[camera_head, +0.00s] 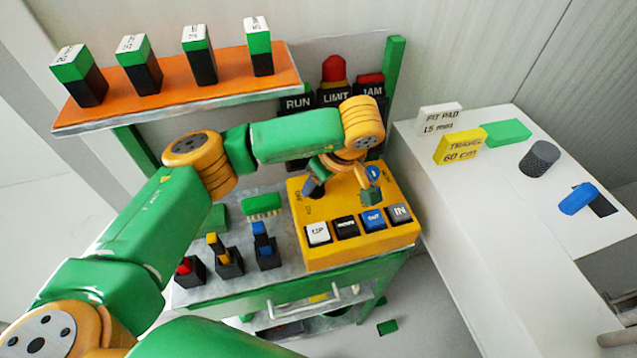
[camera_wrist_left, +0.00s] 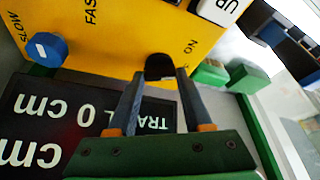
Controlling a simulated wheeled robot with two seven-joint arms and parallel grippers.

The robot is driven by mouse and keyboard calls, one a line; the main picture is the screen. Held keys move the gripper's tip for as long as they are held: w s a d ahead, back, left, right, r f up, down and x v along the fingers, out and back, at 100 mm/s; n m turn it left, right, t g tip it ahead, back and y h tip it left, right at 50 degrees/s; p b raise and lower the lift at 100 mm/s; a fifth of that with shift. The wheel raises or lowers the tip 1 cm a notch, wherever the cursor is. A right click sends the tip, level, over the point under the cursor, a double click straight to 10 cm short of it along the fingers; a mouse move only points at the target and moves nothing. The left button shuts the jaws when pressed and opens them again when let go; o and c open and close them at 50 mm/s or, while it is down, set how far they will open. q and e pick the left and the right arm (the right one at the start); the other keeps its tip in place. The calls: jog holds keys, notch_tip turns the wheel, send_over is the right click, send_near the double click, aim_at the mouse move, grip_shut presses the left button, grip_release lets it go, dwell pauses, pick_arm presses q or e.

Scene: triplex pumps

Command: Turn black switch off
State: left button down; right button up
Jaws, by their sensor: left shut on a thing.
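The yellow control box (camera_head: 375,244) sits on the grey bench top in the head view. In the left wrist view, the black switch (camera_wrist_left: 159,66) stands on the box's yellow face (camera_wrist_left: 120,38), close to the printed word ON. The two fingers of my left gripper (camera_wrist_left: 160,78) close on this switch from either side. My right gripper is in neither view.
The box carries a blue knob (camera_wrist_left: 46,49) and several push buttons (camera_head: 346,227). Coloured toggles (camera_head: 265,248) stand left of it. An orange shelf (camera_head: 180,99) with labelled blocks is above my left arm. A white table (camera_head: 470,185) stands on the right.

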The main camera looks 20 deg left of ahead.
pick_arm(q)
jog(key=m+b, duration=0.1)
jog(key=m+t+b, duration=0.1)
jog(key=m, duration=0.1)
jog(key=shift+a+f+h+b, duration=0.1)
jog(key=shift+f+h+b, duration=0.1)
jog(key=shift+h+b, duration=0.15)
jog(key=shift+s+r+m+t+h+b, duration=0.15)
jog(key=shift+m+t+h+b, duration=0.2)
jog(key=shift+m+b, duration=0.8)
jog(key=shift+c, duration=1.6)
grip_release()
jog(key=b+v, duration=0.1)
jog(key=v, duration=0.6)
jog(key=shift+r, duration=0.1)
